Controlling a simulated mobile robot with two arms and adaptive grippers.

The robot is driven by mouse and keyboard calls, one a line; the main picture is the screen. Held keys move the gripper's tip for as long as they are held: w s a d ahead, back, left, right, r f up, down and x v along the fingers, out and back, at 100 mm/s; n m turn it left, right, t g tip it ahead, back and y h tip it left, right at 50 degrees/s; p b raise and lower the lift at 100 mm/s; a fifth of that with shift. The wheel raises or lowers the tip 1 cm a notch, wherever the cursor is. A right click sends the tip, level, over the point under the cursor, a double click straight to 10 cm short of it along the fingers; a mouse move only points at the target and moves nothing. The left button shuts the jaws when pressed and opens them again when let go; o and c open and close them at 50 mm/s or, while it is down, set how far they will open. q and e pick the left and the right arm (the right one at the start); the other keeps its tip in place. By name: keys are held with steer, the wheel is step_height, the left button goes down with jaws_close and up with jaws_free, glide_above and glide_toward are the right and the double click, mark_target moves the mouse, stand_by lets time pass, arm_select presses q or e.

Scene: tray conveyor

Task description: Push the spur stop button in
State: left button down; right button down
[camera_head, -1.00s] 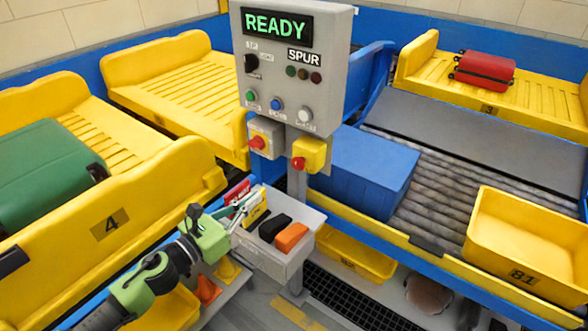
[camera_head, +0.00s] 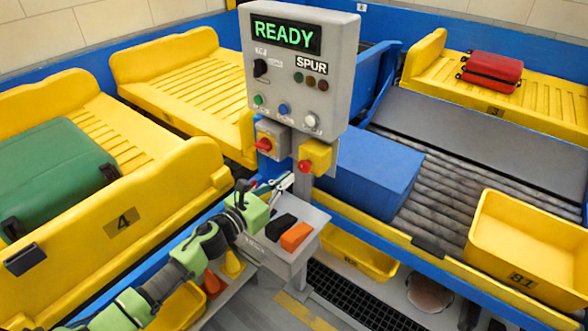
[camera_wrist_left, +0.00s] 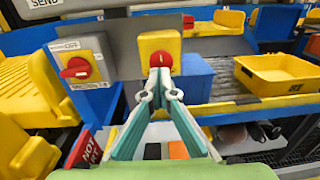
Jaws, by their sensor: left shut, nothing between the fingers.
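The stop button is a red knob (camera_head: 304,165) on a yellow box (camera_head: 318,152) under the grey SPUR control panel (camera_head: 298,65). In the left wrist view the red button (camera_wrist_left: 161,59) sits straight ahead on its yellow box (camera_wrist_left: 160,43). My left gripper (camera_head: 287,180) is shut and empty, just below and left of the button in the head view. In the wrist view its fingertips (camera_wrist_left: 160,74) overlap the button's lower edge. I cannot tell whether they touch it. My right gripper is not in view.
A grey box with a red rotary switch (camera_head: 264,144) is close left of the yellow box. Below is a grey tray (camera_head: 282,256) with black and orange items. A blue box (camera_head: 372,172) stands behind on the rollers. The panel display reads READY.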

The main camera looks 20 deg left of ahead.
mark_target(301, 168)
arm_select(q)
steer(key=x, duration=0.2)
steer(key=shift+w+d+r+p, duration=0.1)
steer(key=shift+w+p, duration=0.1)
steer(key=shift+p, duration=0.1)
steer(key=shift+w+d, duration=0.2)
steer(key=shift+w, duration=0.4)
